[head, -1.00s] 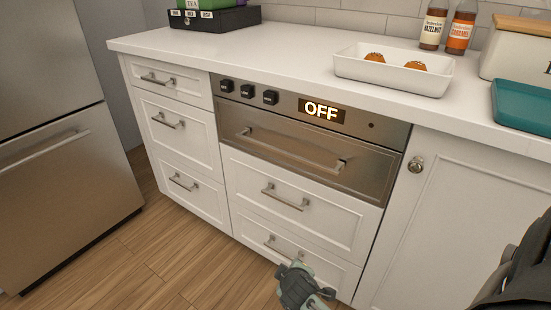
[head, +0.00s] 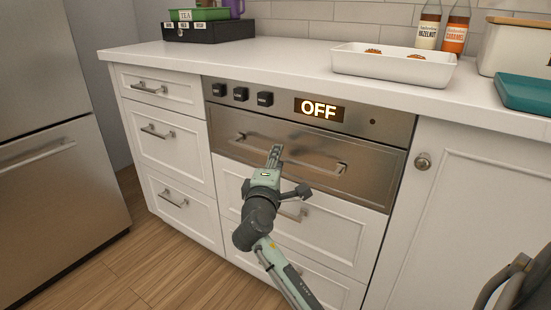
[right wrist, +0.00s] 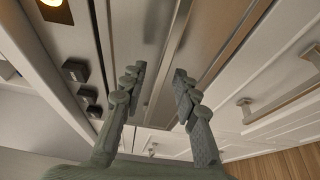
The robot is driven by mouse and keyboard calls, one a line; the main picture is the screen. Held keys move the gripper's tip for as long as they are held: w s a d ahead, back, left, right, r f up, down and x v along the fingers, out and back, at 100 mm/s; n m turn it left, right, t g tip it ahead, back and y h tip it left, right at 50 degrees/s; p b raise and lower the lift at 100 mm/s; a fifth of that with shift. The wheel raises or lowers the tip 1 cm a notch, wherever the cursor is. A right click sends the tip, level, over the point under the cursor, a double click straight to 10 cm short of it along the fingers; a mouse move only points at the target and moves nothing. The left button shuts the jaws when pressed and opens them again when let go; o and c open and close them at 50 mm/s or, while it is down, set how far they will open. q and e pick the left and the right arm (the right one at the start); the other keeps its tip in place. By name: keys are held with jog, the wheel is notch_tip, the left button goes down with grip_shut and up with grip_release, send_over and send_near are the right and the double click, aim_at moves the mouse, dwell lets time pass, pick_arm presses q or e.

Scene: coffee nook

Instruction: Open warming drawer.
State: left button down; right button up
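The warming drawer (head: 368,178) is a stainless steel front under the white counter, and it is shut. Its long bar handle (head: 312,158) runs across the front. It also shows in the right wrist view, where the handle (right wrist: 177,35) lies between the fingers in the picture. My right gripper (head: 274,154) is in front of the handle's left half and hides part of it. Its two fingers (right wrist: 159,70) are apart and empty in the right wrist view. I cannot tell whether they touch the handle. My left gripper is not in view.
Above the drawer are black knobs (head: 241,94) and a display (head: 319,109) reading OFF. White drawers lie below and to the left, with a handle (head: 173,204) on each. A white cabinet door (head: 465,220) is right. A white tray (head: 395,66) stands on the counter.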

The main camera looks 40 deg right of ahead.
jog(key=shift+x, duration=0.85)
grip_shut()
